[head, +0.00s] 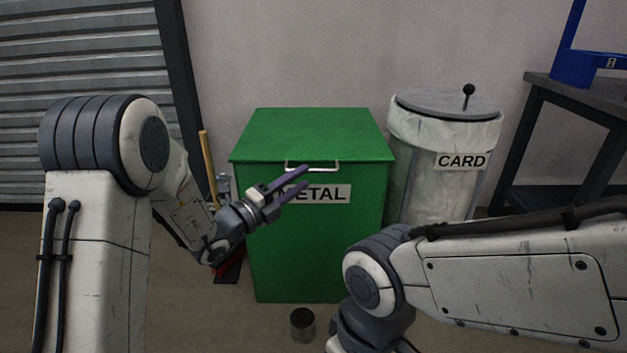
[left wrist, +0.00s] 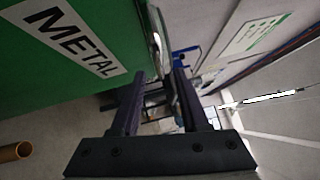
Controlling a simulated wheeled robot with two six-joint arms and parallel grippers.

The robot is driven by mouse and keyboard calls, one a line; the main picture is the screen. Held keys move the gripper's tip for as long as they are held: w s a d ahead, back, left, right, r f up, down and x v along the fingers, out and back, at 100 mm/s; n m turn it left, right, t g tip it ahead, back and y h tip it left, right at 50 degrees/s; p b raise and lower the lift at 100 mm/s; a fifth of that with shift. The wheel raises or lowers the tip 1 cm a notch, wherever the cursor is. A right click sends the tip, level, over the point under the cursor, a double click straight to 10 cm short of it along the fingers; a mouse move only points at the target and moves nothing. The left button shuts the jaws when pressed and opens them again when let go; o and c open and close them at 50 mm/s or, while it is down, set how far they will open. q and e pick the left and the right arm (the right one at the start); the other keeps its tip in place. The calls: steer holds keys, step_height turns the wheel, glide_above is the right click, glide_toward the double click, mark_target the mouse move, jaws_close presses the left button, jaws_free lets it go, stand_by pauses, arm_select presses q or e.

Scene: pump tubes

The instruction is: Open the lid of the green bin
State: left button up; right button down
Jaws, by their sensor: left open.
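The green bin (head: 270,240) stands on the floor against the back wall, with a METAL label on its front. Its green lid (head: 312,133) lies flat and closed, with a pale bar handle (head: 312,166) at the front edge. My left gripper (head: 305,178) is open and empty in front of the bin, just below the handle and partly over the label. In the left wrist view the two dark fingers (left wrist: 155,85) are apart, and the bin's front (left wrist: 35,65) is beside them. My right arm comes in from the right, but its gripper is out of view.
A round bin labelled CARD (head: 435,190) with a grey knobbed lid stands right of the green bin. A dark workbench (head: 570,100) is at far right. A small dark can (head: 302,325) stands on the floor in front. A wooden handle (head: 207,165) leans left of the bin.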

mark_target(311, 172)
arm_select(q)
steer(key=b+x, duration=0.1)
steer(key=x, duration=0.4)
steer(key=shift+b, duration=0.3)
jaws_close()
steer(key=shift+a, duration=0.15)
stand_by(0.9)
